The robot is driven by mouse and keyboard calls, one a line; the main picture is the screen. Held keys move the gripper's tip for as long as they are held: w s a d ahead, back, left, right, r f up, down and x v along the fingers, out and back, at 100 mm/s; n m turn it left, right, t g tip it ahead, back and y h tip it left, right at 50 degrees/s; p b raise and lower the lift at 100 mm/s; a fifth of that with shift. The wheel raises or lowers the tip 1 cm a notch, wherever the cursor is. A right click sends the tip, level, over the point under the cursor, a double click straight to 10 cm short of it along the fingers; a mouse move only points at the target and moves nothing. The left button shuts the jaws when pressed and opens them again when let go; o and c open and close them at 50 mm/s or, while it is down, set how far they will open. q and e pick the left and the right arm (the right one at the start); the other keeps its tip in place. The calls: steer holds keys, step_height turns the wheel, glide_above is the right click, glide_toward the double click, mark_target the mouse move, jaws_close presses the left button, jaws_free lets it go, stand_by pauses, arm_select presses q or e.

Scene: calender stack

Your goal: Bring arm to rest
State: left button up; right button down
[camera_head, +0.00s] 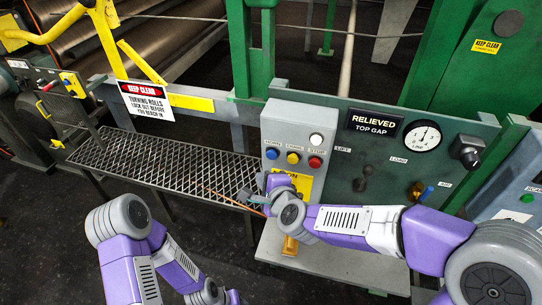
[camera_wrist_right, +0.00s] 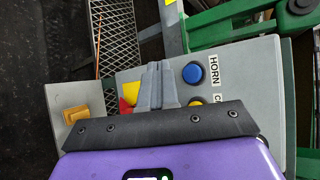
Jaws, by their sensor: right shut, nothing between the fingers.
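My right arm reaches in from the right across the front of the grey button box (camera_head: 290,118) in the head view. My right gripper (camera_head: 262,186) is by the box's lower left side, over the near edge of the mesh walkway. In the right wrist view the two grey fingers (camera_wrist_right: 155,82) are together and empty, in front of the box and left of the blue HORN button (camera_wrist_right: 192,73). I cannot tell whether they touch the box. My left arm (camera_head: 135,245) is folded low at the left; its fingers do not show.
The box carries blue, yellow, red and white buttons. Right of it, a panel (camera_head: 352,190) holds levers, a gauge (camera_head: 422,136) and a "RELIEVED TOP GAP" sign (camera_head: 373,124). Green frames stand behind.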

steer(key=s+d+f+n+g+h+b, duration=0.1)
steer(key=s+d+f+n+g, duration=0.15)
steer(key=f, duration=0.95)
steer(key=s+d+f+n+g+b, duration=0.1)
steer(key=d+f+n+g+b, duration=0.2)
steer(key=f, duration=1)
steer(key=s+d+f+n+g, duration=0.2)
steer(key=s+f+n+g, duration=0.1)
steer(key=s+f, duration=0.5)
steer(key=s+d+f+n+g+b, duration=0.1)
steer(key=s+d+f+n+g, duration=0.1)
steer(key=s+f+n, duration=0.4)
steer(key=s+f+g, duration=0.1)
steer(key=s+f, duration=0.2)
steer(key=f, duration=0.1)
steer(key=shift+s+f, duration=0.2)
steer(key=shift+f, duration=0.2)
